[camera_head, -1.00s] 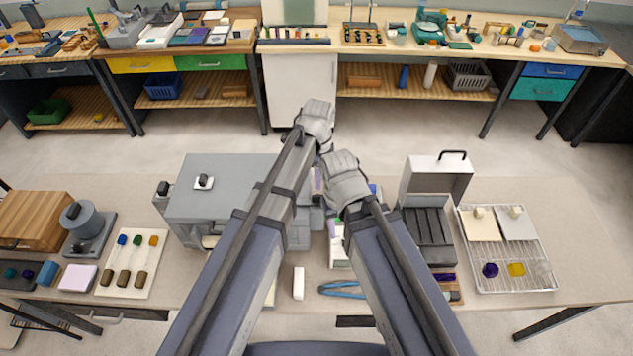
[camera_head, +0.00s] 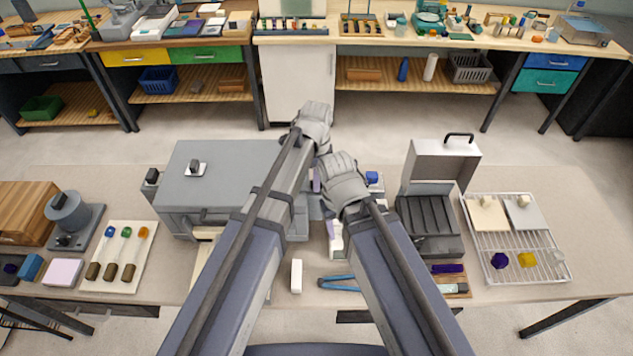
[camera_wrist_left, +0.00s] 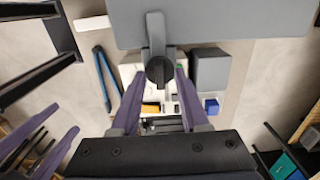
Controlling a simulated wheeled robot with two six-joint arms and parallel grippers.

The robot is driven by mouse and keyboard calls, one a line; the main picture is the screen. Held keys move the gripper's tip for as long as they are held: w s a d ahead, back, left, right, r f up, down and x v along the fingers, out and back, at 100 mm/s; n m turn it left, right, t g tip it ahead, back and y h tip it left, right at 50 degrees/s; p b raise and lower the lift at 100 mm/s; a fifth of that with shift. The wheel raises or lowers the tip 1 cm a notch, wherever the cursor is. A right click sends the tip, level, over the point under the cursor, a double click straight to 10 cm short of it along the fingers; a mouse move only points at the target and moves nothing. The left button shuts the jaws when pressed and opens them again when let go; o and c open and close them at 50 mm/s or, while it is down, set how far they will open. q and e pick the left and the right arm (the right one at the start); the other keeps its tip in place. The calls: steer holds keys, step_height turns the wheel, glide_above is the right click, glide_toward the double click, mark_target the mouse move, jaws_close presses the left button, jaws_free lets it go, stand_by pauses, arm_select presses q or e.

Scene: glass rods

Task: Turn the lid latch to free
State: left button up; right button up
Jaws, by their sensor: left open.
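The grey box (camera_head: 225,172) stands left of the middle of the bench, its lid down. In the left wrist view, the lid latch (camera_wrist_left: 158,68), a grey tab with a round black knob, sits at the edge of the broad grey lid (camera_wrist_left: 220,22). My left gripper (camera_wrist_left: 160,80) is open, its two purple fingers on either side of the black knob; contact is unclear. In the head view my arm hides this latch. My right wrist (camera_head: 344,180) is close beside the left one; its jaws are hidden.
A black knob on a white plate (camera_head: 194,168) sits on the box top. Blue pliers (camera_head: 338,282) and a white block (camera_head: 296,276) lie in front. An open grey case (camera_head: 428,225) and a wire rack (camera_head: 487,255) stand to the right.

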arm_select(q)
jaws_close()
stand_by(0.3)
stand_by(1.1)
